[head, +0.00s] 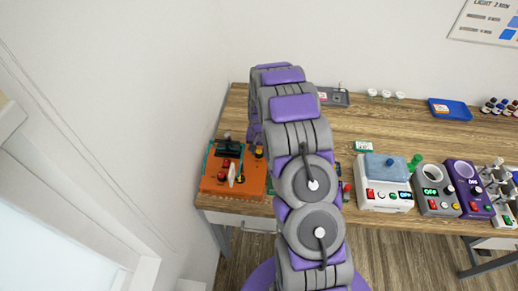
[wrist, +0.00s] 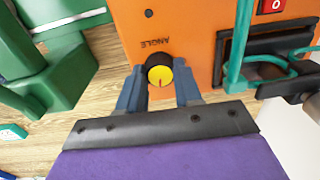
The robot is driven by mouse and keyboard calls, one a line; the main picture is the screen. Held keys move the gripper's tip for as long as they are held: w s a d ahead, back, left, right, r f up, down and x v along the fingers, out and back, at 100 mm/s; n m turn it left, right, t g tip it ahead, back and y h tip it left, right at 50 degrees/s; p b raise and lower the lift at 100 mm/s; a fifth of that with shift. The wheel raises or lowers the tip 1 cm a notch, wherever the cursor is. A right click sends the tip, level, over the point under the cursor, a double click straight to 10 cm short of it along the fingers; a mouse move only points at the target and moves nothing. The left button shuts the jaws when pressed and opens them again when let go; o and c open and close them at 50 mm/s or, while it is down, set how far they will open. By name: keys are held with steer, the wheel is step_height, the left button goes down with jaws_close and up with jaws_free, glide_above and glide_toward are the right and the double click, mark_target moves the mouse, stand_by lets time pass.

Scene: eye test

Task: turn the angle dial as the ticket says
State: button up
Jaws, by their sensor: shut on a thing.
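In the wrist view the angle dial (wrist: 160,73), a black knob with a yellow face and a red mark, sits on an orange device (wrist: 185,30) by the upside-down word ANGLE. The red mark points toward the bottom of the picture. My gripper (wrist: 161,80) is shut on the dial, one dark blue finger on each side. In the head view the orange device (head: 211,184) stands at the table's left end. My arm hides my gripper there. I cannot tell which paper is the ticket; no ticket text is readable.
A red switch (wrist: 276,5) and teal tubing (wrist: 238,70) are close on the right in the wrist view; a green machine (wrist: 62,70) is on the left. White (head: 384,201), grey and purple devices stand right of my arm. A blue tray (head: 466,116) lies behind.

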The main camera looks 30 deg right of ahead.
mark_target(260, 151)
steer(key=shift+w+r+m, duration=0.1)
steer(key=shift+m, duration=0.5)
steer(key=o, duration=1)
steer(key=r, duration=1.7)
steer(key=shift+s+d+r+p, duration=0.1)
steer(key=shift+s+d+p, duration=0.1)
steer(key=shift+d+p, duration=0.1)
